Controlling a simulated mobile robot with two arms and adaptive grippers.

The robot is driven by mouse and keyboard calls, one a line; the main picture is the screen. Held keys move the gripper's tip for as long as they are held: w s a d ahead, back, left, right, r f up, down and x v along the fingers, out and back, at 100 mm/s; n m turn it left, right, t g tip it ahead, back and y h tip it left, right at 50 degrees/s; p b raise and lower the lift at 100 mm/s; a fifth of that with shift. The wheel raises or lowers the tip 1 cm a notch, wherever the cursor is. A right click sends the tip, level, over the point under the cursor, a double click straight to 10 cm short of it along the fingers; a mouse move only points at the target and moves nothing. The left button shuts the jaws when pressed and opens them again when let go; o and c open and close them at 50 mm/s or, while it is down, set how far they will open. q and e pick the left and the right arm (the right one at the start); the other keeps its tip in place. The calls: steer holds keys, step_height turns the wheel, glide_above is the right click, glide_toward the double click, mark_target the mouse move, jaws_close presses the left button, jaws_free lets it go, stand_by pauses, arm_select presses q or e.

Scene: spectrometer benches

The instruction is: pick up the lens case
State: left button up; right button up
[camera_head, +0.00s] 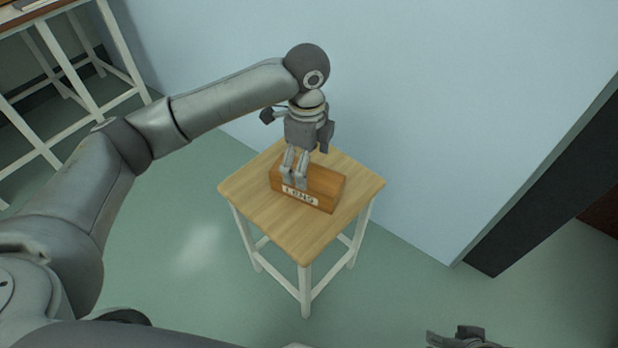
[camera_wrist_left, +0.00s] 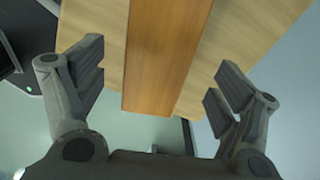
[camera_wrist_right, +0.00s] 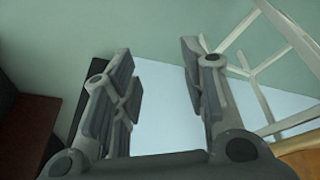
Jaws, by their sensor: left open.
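The lens case is a brown wooden box (camera_head: 325,187) with a white label reading "LENS" on its front. It lies on a small light-wood stool (camera_head: 300,240). My left gripper (camera_head: 294,184) is over the left part of the case, pointing down. In the left wrist view the case (camera_wrist_left: 167,55) runs between the two open fingers of the left gripper (camera_wrist_left: 160,85), with a gap on each side. Whether the fingertips reach below its top cannot be told. My right gripper (camera_wrist_right: 157,85) is open and empty; part of it shows in the head view (camera_head: 460,338).
The stool has white legs and stands close to a pale blue wall (camera_head: 420,90). A dark doorway-like panel (camera_head: 545,190) is at the right. A white-framed bench (camera_head: 70,70) stands at the upper left. The green floor around the stool is clear.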

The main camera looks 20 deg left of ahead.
arm_select(q)
step_height(320, 180, down, 3)
steer(key=shift+r+b, duration=0.15)
steer(key=shift+b, duration=0.15)
step_height(320, 180, down, 4)
steer(key=shift+f+b, duration=0.25)
steer(key=shift+b, duration=0.8)
steer(key=shift+f, duration=0.2)
arm_select(e)
steer(key=w+a+r+t+y, duration=0.1)
steer(key=w+a+r+t, duration=0.1)
steer(key=w, duration=0.4)
steer(key=w+a+r+t+y, duration=0.1)
steer(key=w+a+r+t, duration=0.1)
steer(key=w+r+t, duration=0.3)
steer(key=shift+w+a+t, duration=0.25)
steer(key=shift+w+t, duration=0.35)
steer(key=shift+w, duration=0.4)
arm_select(q)
steer(key=c, duration=1.2)
steer(key=shift+c, duration=0.8)
arm_select(e)
steer(key=shift+f, duration=0.1)
arm_select(q)
steer(key=shift+r, duration=0.15)
